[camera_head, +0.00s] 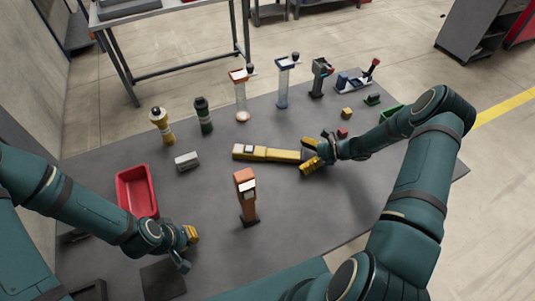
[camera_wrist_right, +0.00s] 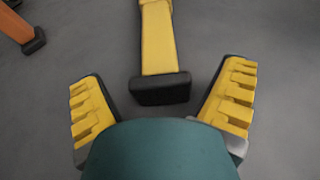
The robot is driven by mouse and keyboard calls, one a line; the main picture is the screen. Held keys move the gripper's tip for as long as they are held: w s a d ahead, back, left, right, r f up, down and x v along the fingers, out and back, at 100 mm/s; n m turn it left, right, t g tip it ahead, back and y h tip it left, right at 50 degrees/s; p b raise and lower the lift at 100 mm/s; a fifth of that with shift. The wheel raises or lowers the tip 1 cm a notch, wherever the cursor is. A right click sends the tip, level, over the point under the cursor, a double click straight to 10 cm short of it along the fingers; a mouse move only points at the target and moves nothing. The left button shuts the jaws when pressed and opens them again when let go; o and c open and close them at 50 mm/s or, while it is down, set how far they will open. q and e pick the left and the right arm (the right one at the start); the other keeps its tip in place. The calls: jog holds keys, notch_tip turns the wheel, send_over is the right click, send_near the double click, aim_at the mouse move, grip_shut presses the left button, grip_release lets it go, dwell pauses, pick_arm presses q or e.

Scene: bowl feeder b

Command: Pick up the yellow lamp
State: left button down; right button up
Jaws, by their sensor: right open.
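The yellow lamp (camera_head: 262,153) lies on its side on the grey table, its long body pointing left from my right gripper. In the right wrist view its yellow body (camera_wrist_right: 158,38) ends in a black base (camera_wrist_right: 160,88). My right gripper (camera_head: 311,155) is open at that end. In the right wrist view its fingers (camera_wrist_right: 162,85) stand on either side of the black base, apart from it. I cannot tell its height above the table. My left gripper (camera_head: 188,243) is low at the front left, away from the lamp; whether it is open is unclear.
An orange lamp (camera_head: 246,192) stands upright in front of the yellow one. A red tray (camera_head: 135,190) and a small grey block (camera_head: 187,161) are to the left. Yellow and green bottle-like items (camera_head: 161,125) and several tools stand along the back. A red block (camera_head: 342,133) lies near my right wrist.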

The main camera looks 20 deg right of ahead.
jog(key=c, duration=1.4)
jog(key=shift+r, duration=0.15)
notch_tip(320, 180, up, 10)
jog(key=shift+f+p, duration=0.1)
jog(key=shift+p, duration=0.3)
jog(key=shift+d, duration=0.1)
